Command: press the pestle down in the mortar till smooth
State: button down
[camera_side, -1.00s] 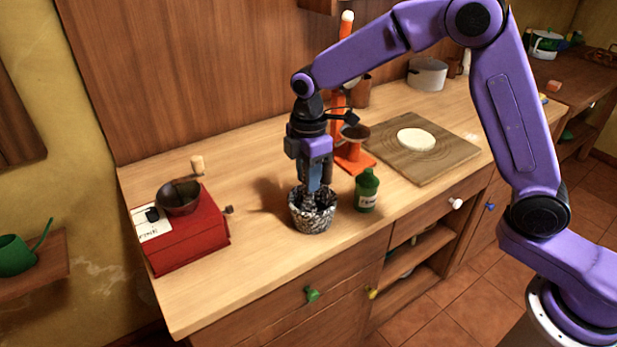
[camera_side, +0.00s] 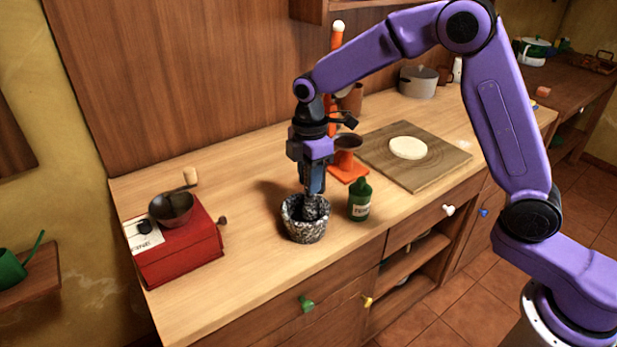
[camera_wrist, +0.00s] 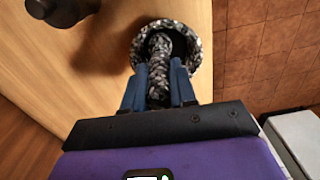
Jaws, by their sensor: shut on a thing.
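The mortar (camera_side: 305,226) is a speckled black-and-white stone bowl standing upright on the counter. In the wrist view its rim (camera_wrist: 140,50) shows at top centre with a dark inside. The pestle (camera_wrist: 158,62) is of the same speckled stone, and its lower end is inside the bowl. My gripper (camera_wrist: 158,88) is shut on the pestle, with a blue finger on each side of it. In the side view my gripper (camera_side: 313,188) is directly above the mortar, pointing down. The pestle's tip and the mortar's contents are hidden.
A green bottle (camera_side: 360,200) stands close right of the mortar. A red grinder (camera_side: 178,250) with a crank is at left. Behind are an orange stand (camera_side: 349,172) and a wooden board (camera_side: 432,168) with a white disc (camera_side: 408,147). The counter left of the mortar is clear.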

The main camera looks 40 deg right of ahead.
jog(key=shift+f, duration=0.95)
jog(key=shift+r, duration=1)
jog(key=shift+f, duration=0.1)
jog(key=shift+f, duration=0.95)
